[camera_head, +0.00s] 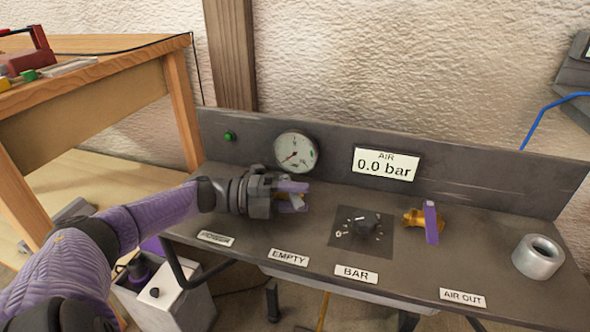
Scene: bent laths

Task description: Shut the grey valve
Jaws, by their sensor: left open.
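My left gripper (293,195) reaches in from the left over the dark bench, behind the EMPTY label (289,257). Its purple fingers are apart, pointing right. A small light grey piece (297,201) shows between the fingers; it may be part of the grey valve, but the gripper hides most of that spot. I cannot tell whether the fingers touch it or how the valve is turned. A brass valve (411,218) with a purple lever (431,222) sits further right, behind the AIR OUT label (463,298). My right gripper is not in view.
A black knob (366,224) on a dark dial plate stands between the gripper and brass valve. A round gauge (296,152) and a display (386,164) reading 0.0 bar are on the back panel. A grey tape roll (538,257) lies at right. A wooden table (95,75) stands left.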

